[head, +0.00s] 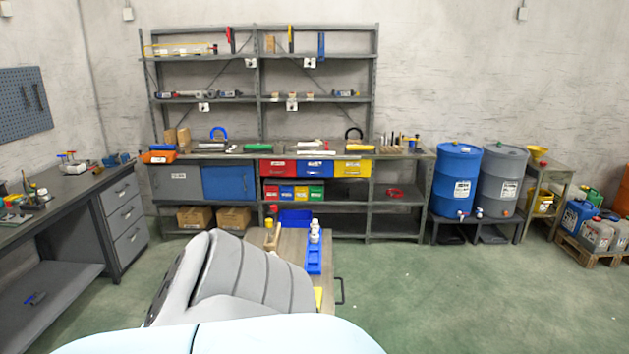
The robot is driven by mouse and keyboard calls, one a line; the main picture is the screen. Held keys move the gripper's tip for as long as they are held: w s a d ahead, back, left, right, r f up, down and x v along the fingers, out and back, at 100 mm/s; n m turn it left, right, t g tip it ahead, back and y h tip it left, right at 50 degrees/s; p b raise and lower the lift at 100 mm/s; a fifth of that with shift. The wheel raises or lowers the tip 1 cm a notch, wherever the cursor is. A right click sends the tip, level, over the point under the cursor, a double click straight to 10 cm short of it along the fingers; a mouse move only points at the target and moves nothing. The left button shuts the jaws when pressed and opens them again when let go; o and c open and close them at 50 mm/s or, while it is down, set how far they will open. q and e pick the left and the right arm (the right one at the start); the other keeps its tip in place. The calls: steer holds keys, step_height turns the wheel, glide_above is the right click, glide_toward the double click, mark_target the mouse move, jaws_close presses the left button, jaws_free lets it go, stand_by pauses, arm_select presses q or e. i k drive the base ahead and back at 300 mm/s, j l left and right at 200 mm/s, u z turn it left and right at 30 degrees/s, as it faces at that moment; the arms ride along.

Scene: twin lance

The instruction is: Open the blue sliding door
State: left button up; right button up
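The blue sliding door (228,184) is the right half of a low cabinet under the back workbench, left of the middle in the head view. It looks closed, with no dark gap seen beside it. A grey door panel (176,183) with a white label covers the left half of the cabinet. Neither of my grippers shows. A large grey ribbed part and a pale blue rounded part of my own body fill the bottom foreground, well short of the cabinet.
A small cart (292,242) with bottles and blue trays stands between me and the workbench. Cardboard boxes (194,217) sit below the cabinet. A grey drawer desk (123,215) stands at left. Green floor is open at right, before the blue barrel (456,170).

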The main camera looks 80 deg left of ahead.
mark_target(219, 182)
steer(key=u, duration=3.15)
steer(key=i+j+u, duration=0.2)
steer(key=j+u, duration=0.15)
steer(key=i+j+u, duration=0.6)
steer(key=u, duration=0.15)
steer(key=i+j, duration=0.25)
steer(key=i, duration=0.15)
steer(key=i+j+u, duration=0.1)
steer(key=i+j, duration=0.15)
steer(key=i, duration=0.15)
steer(key=i+j, duration=0.2)
steer(key=i, duration=0.25)
steer(key=i+l+z, duration=0.15)
steer(key=i+z, duration=0.65)
steer(key=i+j+z, duration=0.1)
steer(key=i+z, duration=0.3)
steer(key=i+l+z, duration=0.1)
steer(key=i+z, duration=0.15)
steer(key=i, duration=0.45)
steer(key=i+z, duration=0.3)
steer(key=i, duration=0.45)
steer(key=i+l, duration=0.1)
steer(key=i, duration=0.7)
steer(key=i+l, duration=0.1)
steer(key=i, duration=0.65)
steer(key=j+u, duration=0.05)
